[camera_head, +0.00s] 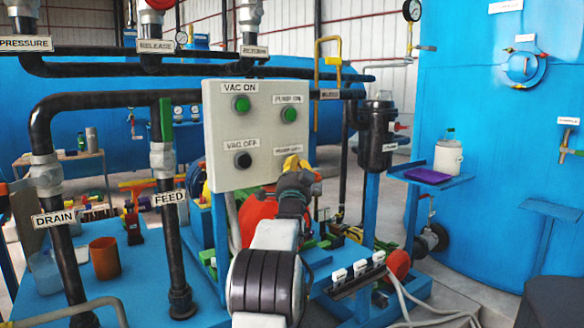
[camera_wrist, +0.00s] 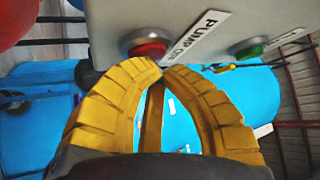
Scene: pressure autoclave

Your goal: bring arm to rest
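My gripper (camera_head: 293,162) is raised in front of the lower right of the grey control box (camera_head: 222,112) in the head view. In the wrist view its yellow fingers (camera_wrist: 160,66) curve together and their tips meet, with nothing visible between them. The tips are just beside the red PUMP OFF button (camera_wrist: 148,48) on the box; I cannot tell whether they touch it. In the head view my gripper covers that button. The green VAC ON button (camera_head: 241,104), green PUMP ON button (camera_head: 289,114) and black VAC OFF button (camera_head: 243,160) show on the box face.
Black DRAIN (camera_head: 62,250) and FEED (camera_head: 172,235) pipes stand at left. An orange cup (camera_head: 105,258) sits on the blue platform. A black filter housing (camera_head: 377,135) is right of the box.

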